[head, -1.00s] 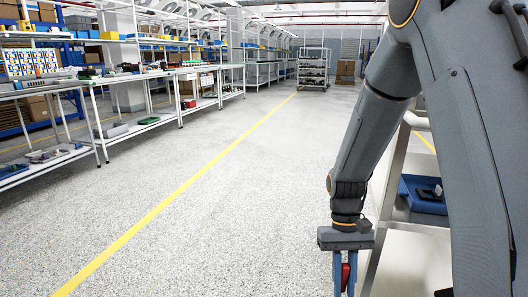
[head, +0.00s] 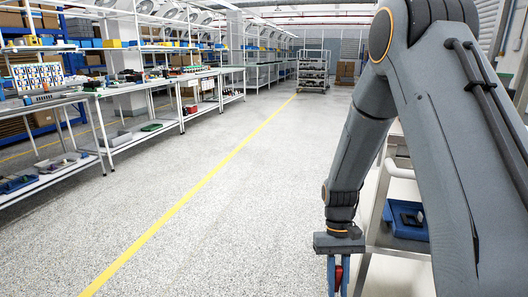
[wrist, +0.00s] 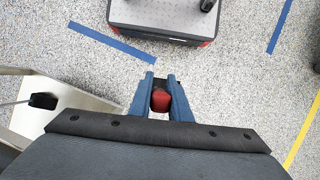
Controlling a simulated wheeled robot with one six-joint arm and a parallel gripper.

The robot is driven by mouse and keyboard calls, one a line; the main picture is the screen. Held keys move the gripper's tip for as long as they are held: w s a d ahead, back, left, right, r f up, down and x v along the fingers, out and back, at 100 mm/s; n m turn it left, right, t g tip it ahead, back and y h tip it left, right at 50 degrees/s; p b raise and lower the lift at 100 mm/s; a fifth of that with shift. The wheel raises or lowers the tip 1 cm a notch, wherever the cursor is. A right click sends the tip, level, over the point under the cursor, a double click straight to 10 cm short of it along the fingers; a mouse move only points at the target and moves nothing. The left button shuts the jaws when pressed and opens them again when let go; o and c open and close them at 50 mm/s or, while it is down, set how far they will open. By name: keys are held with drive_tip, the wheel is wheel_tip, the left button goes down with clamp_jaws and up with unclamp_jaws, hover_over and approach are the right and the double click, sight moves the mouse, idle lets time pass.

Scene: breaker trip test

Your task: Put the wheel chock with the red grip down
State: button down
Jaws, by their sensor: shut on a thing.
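My gripper (head: 338,291) hangs low at the bottom right of the head view, its blue fingers pointing down. It is shut on the red grip of the wheel chock (head: 339,274). In the wrist view, the red grip (wrist: 160,99) sits between the two blue fingers of my gripper (wrist: 160,78), with a dark part beyond it. Most of the chock's body is hidden or cut off, so I cannot tell whether it touches anything.
A metal cart (head: 398,172) with a blue bin (head: 405,219) stands right of my arm. Blue tape strips (wrist: 113,43) mark the speckled floor in the wrist view. A yellow line (head: 190,196) crosses the open floor. Workbenches (head: 150,137) line the left side.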

wheel_tip(320, 180, up, 8)
drive_tip(key=s+p, duration=0.1)
drive_tip(key=p, duration=1.2)
drive_tip(key=shift+s+r, duration=0.25)
drive_tip(key=shift+s, duration=0.05)
